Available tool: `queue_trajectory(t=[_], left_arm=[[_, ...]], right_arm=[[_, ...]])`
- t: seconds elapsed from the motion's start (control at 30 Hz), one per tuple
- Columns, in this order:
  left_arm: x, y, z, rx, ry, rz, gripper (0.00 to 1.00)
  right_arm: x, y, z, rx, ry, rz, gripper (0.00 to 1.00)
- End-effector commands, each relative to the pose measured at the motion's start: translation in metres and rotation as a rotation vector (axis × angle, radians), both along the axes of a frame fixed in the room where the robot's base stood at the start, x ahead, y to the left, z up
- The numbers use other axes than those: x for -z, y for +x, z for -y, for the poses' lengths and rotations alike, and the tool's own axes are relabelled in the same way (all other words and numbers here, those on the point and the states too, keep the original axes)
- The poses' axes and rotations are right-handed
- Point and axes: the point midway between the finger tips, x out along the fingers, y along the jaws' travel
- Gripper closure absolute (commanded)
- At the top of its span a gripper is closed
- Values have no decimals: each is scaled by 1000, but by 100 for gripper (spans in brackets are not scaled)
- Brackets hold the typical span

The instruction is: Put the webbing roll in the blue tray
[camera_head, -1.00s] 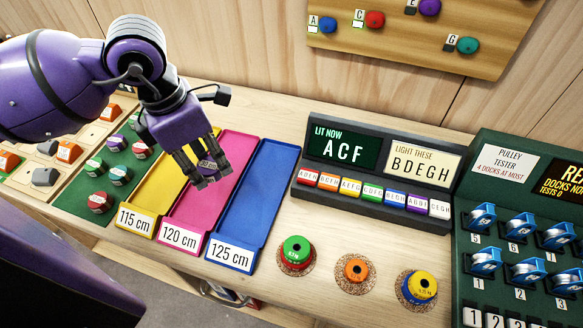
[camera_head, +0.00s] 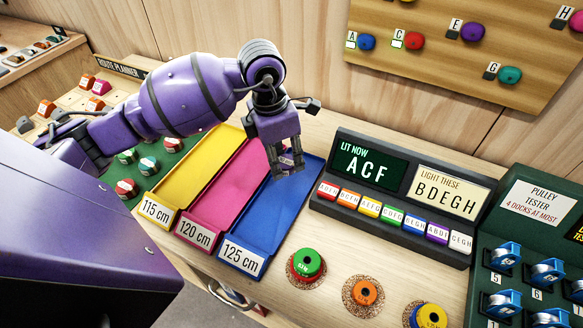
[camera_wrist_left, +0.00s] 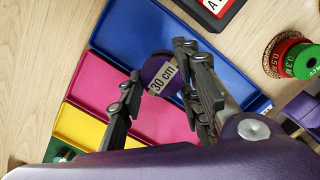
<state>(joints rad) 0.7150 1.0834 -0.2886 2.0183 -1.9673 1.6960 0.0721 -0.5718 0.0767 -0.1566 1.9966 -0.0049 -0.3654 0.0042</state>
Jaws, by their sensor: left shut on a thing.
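My left gripper (camera_head: 286,166) is shut on a purple webbing roll (camera_wrist_left: 160,72). The roll's pale label reads "30 cm" in the left wrist view, and its start may be hidden. In the head view the fingers mostly cover the roll. The gripper points down over the far part of the blue tray (camera_head: 262,212), and the roll appears above the tray. The blue tray is labelled "125 cm" and its visible floor is empty. It also shows in the left wrist view (camera_wrist_left: 122,42), behind the roll. My right gripper is not in view.
A pink tray (camera_head: 212,198) and a yellow tray (camera_head: 187,175) lie left of the blue one. A sign box (camera_head: 400,190) with coloured tabs stands to the right.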

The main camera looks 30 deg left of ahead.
Motion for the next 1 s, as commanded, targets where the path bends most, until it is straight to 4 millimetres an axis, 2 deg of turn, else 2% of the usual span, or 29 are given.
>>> queue_trajectory(t=[0.13, 0.37, 0.57, 0.97, 1.0], left_arm=[[16, 14, 5, -1, -1, 2, 94], [30, 24, 8, 0, 0, 0, 94], [59, 25, 8, -1, 1, 1, 94], [65, 25, 7, 0, 2, 1, 94], [65, 25, 7, 0, 1, 2, 64]], right_arm=[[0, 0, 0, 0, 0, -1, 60], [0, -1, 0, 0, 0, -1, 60], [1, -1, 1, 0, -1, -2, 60], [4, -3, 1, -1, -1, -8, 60], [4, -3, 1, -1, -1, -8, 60]])
